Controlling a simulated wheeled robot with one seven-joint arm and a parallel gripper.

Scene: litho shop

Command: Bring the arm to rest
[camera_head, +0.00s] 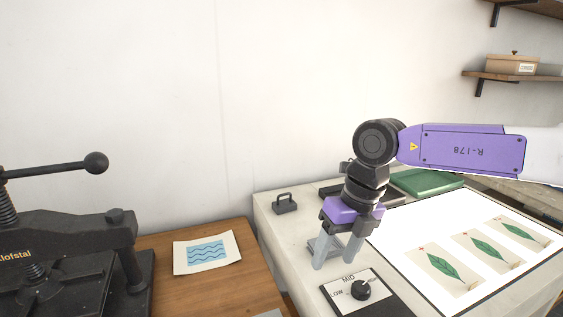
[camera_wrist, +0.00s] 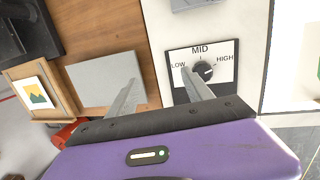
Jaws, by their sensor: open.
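My gripper (camera_head: 338,250) hangs from my purple arm over the pale bench, pointing down, with its two grey fingers apart and nothing between them. In the wrist view the fingers (camera_wrist: 160,90) also stand apart and empty. A black knob (camera_head: 361,289) on a white plate marked LOW and MID is in front of the gripper in the head view. A finger overlaps the plate in that view; I cannot tell the gap.
Leaf prints (camera_head: 440,270) lie on a lit white panel at right. A green book (camera_head: 426,182) and a small dark handled weight (camera_head: 285,204) are on the bench. A black press (camera_head: 70,240) and a wave print (camera_head: 207,252) stand left. A grey slab (camera_wrist: 105,79) shows in the wrist view.

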